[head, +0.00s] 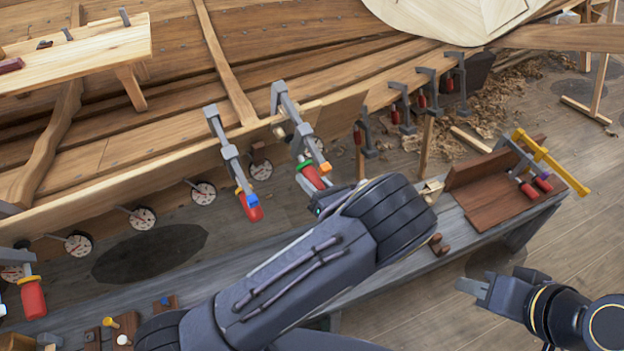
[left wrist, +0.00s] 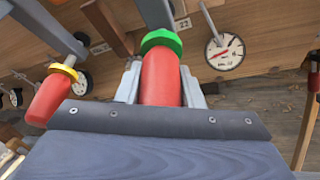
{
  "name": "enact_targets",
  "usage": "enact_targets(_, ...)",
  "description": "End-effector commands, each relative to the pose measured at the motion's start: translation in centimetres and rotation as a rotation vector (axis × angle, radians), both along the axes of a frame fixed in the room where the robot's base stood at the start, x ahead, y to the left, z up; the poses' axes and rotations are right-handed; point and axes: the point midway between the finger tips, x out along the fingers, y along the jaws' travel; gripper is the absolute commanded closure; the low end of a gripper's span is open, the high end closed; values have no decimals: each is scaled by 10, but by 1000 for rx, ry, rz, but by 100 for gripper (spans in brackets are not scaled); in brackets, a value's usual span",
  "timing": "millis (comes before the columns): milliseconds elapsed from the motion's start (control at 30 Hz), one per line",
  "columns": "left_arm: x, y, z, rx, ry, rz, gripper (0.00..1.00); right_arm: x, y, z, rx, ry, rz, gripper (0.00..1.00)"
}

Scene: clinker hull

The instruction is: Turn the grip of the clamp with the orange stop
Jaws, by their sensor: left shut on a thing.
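The clamp with the orange stop (head: 326,167) hangs on the hull's plank edge in the middle of the head view. The orange piece sits at the lower end of its grey bar. Its red grip (head: 312,177) has a green collar (head: 304,164). In the left wrist view the red grip (left wrist: 161,78) stands between the fingers of my left gripper (left wrist: 161,86), with the green collar (left wrist: 160,40) just beyond. The left gripper is shut on this grip; in the head view my arm partly hides it. My right gripper (head: 482,288) is over the floor at lower right, away from the clamps.
A clamp with a blue stop (head: 252,200) hangs close on the left; a yellow-collared red grip (left wrist: 50,97) shows left in the wrist view. Dial gauges (head: 203,192) line the plank. A grey bench (head: 455,228) runs below, with a yellow-barred clamp (head: 550,160) at its right end.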

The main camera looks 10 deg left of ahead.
Motion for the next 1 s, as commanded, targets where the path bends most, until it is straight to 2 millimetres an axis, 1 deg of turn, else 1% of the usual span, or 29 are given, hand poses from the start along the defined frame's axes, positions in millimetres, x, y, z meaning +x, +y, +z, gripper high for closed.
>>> enact_targets(233, 0, 0, 0, 33, 28, 15, 89, 0, 0, 0, 0, 0, 0, 71)
enact_targets(600, 0, 0, 0, 37, 30, 16, 89, 0, 0, 0, 0, 0, 0, 71)
enact_targets(633, 0, 0, 0, 37, 30, 16, 65, 0, 0, 0, 0, 0, 0, 71)
enact_targets(767, 0, 0, 0, 36, 30, 16, 48, 0, 0, 0, 0, 0, 0, 71)
enact_targets(800, 0, 0, 0, 36, 30, 16, 44, 0, 0, 0, 0, 0, 0, 71)
enact_targets(1000, 0, 0, 0, 35, 30, 17, 44, 0, 0, 0, 0, 0, 0, 71)
